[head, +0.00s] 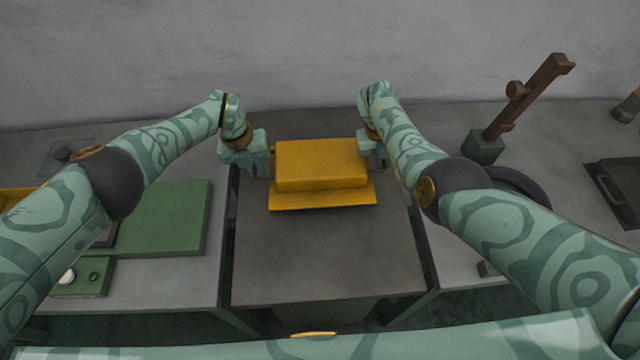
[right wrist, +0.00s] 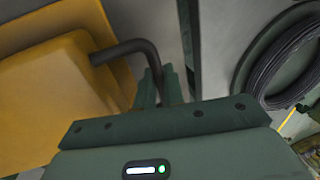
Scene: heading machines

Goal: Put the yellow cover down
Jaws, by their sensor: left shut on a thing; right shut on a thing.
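The yellow cover (head: 322,165) is a boxy lid with a flat flange along its front, in the middle of the head view. My left gripper (head: 262,158) is shut at its left side; the exact grip there is small and partly hidden. My right gripper (head: 372,150) is shut at its right side. In the right wrist view, my right gripper (right wrist: 165,85) is shut on a dark bent handle that sticks out of the yellow cover (right wrist: 60,100). The cover is over the dark middle table (head: 320,255); I cannot tell whether it touches it.
A green panel (head: 170,220) and a small green box with knobs (head: 85,278) lie on the left table. On the right stand a brown lever on a green base (head: 485,148) and a dark tray (head: 618,190). The middle table's front part is clear.

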